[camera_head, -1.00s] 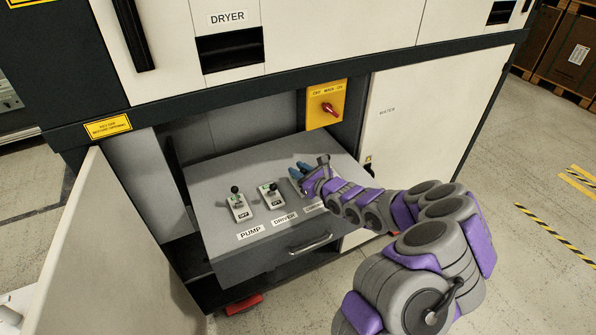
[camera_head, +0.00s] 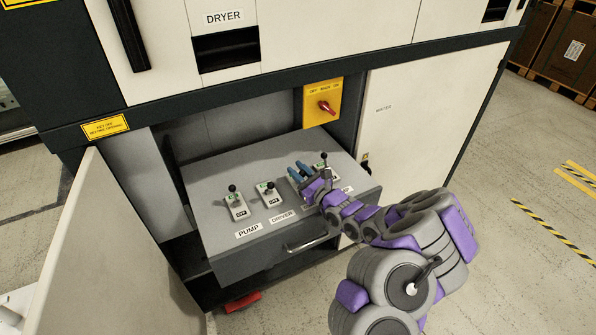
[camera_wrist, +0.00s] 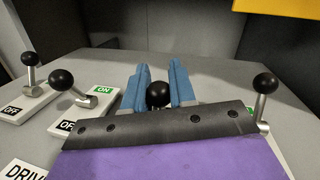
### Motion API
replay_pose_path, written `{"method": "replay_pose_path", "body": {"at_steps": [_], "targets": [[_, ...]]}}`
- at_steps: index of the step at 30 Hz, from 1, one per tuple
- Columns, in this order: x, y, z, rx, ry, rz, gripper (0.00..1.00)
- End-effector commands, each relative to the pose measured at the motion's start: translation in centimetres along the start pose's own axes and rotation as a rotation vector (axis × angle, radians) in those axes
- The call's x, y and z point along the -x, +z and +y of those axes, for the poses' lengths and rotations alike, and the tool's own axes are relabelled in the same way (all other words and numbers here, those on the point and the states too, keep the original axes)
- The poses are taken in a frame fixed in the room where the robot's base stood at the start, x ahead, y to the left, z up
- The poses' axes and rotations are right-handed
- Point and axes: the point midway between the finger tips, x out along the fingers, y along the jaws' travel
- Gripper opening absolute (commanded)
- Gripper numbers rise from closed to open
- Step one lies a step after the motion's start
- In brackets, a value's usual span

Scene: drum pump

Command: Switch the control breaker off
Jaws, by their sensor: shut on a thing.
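Breaker levers with black ball knobs stand in a row on the grey drawer top (camera_head: 215,180). The left ones carry PUMP (camera_head: 248,230) and DRIVER (camera_head: 283,216) labels. My gripper (camera_head: 300,170) is at the third breaker, and its blue fingers are shut around that lever's black knob (camera_wrist: 157,94). My wrist hides most of this breaker; I cannot read a CONTROL label. A green ON mark (camera_wrist: 104,90) shows left of the fingers. The fourth lever (camera_wrist: 263,95) stands upright to the right, apart from the fingers, and shows in the head view (camera_head: 323,160).
The pump lever (camera_head: 233,190) and driver lever (camera_head: 269,189) are left of my gripper. A yellow plate with a red rotary switch (camera_head: 326,107) is behind the drawer. The drawer handle (camera_head: 306,243) is in front. An open white door (camera_head: 90,250) stands at left.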

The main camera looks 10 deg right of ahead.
Motion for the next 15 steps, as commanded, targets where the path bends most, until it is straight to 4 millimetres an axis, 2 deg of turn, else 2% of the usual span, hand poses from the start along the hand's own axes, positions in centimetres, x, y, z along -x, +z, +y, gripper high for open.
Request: {"method": "replay_pose_path", "body": {"at_steps": [1, 2, 3, 9, 15], "targets": [[0.06, -0.25, 0.03, -0.001, 0.000, 0.006, 0.00], [0.06, -0.25, 0.03, -0.001, 0.000, 0.006, 0.26], [0.06, -0.25, 0.03, -0.001, 0.000, 0.006, 0.30], [0.09, -0.07, 0.04, 0.000, 0.001, 0.003, 0.49], [0.09, 0.00, 0.04, 0.000, 0.000, 0.002, 0.50]]}}
